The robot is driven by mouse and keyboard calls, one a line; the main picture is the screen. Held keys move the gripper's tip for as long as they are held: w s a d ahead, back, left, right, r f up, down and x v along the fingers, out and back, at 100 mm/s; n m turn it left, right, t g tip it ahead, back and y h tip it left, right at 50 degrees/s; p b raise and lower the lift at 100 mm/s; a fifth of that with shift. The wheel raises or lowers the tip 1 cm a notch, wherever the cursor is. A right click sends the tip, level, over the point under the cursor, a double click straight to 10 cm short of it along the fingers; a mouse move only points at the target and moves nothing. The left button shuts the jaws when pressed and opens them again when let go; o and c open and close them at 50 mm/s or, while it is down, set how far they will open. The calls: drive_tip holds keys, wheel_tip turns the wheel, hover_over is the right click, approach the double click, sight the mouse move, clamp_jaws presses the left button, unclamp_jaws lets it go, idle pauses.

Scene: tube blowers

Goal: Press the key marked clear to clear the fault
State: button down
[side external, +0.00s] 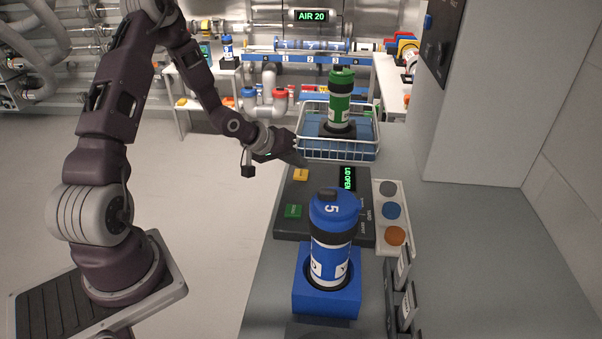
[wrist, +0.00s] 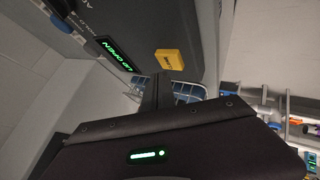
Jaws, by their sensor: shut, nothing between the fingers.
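A dark control panel (side external: 322,222) lies on the bench with a yellow key (side external: 300,174) and a green key (side external: 293,211). The lettering on both is too small to read here. The yellow key also shows in the wrist view (wrist: 169,60), its mark not clearly legible. A lit green display (side external: 347,179) on the panel reads like "LID OPEN"; it is also in the wrist view (wrist: 120,55). My gripper (side external: 297,160) is shut and empty, just beyond the yellow key near the wire basket. In the wrist view its fingers (wrist: 157,90) appear just below the yellow key, with no clear contact.
A wire basket (side external: 338,155) with a green-capped tube carrier (side external: 340,100) stands behind the panel. A blue carrier (side external: 333,235) marked 5 stands upright in a blue holder (side external: 312,298) in front. A plate with grey, blue and orange buttons (side external: 389,212) is at right.

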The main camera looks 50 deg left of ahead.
sight(298, 174)
drive_tip(key=shift+f, duration=0.15)
idle(0.5)
drive_tip(key=shift+f, duration=0.25)
drive_tip(key=shift+f, duration=0.45)
idle(0.5)
drive_tip(key=shift+r, duration=0.85)
drive_tip(key=shift+r, duration=2.55)
